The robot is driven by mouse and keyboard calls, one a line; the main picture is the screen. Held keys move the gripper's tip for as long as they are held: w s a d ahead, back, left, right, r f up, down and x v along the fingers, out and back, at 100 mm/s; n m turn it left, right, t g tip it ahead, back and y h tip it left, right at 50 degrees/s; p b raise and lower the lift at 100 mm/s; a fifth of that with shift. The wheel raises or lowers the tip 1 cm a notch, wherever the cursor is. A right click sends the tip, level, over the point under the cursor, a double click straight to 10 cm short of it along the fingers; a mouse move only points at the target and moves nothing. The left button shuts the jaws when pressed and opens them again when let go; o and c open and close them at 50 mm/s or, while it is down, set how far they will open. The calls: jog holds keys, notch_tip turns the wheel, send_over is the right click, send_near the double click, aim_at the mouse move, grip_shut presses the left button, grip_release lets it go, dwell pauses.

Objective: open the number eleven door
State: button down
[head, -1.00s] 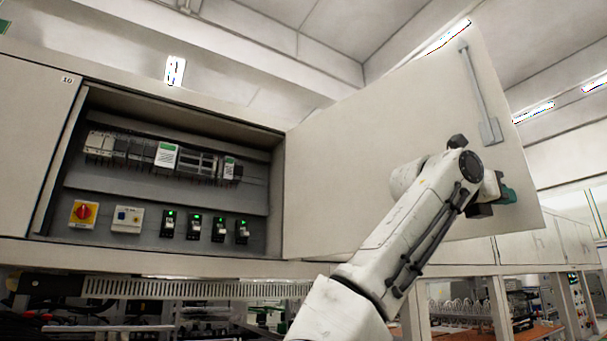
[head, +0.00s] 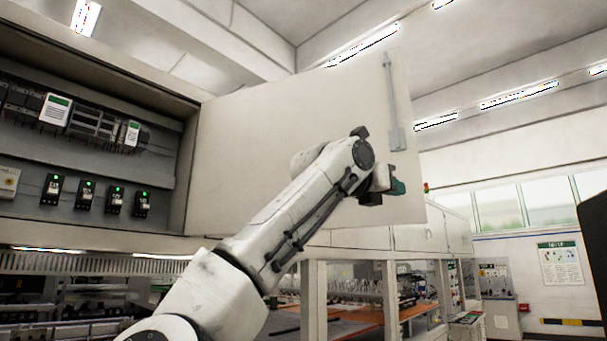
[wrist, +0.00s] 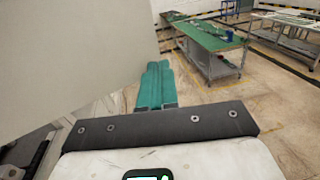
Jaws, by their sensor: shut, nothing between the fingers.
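The cabinet door (head: 262,135) stands swung wide open, its pale inner face toward me and its hinge side at the cabinet's right edge. A grey latch rod (head: 391,100) runs down near its free edge. No number shows on this face. My gripper (head: 398,187) is in front of the inner face, low and near the free edge. In the wrist view its teal fingers (wrist: 155,86) are together and empty, with the door panel (wrist: 70,55) beside them on the left. I cannot tell whether they touch the door.
The open cabinet (head: 150,222) at left holds breakers and switches with green lights. Benches with an orange top (head: 345,328) stand below and beyond the door. The wrist view shows a green-topped workbench (wrist: 205,36) and open floor (wrist: 215,105). A dark panel edges the head view's right.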

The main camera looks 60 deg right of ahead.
jog(key=a+b, duration=0.3)
jog(key=a, duration=0.9)
jog(key=shift+s, duration=0.45)
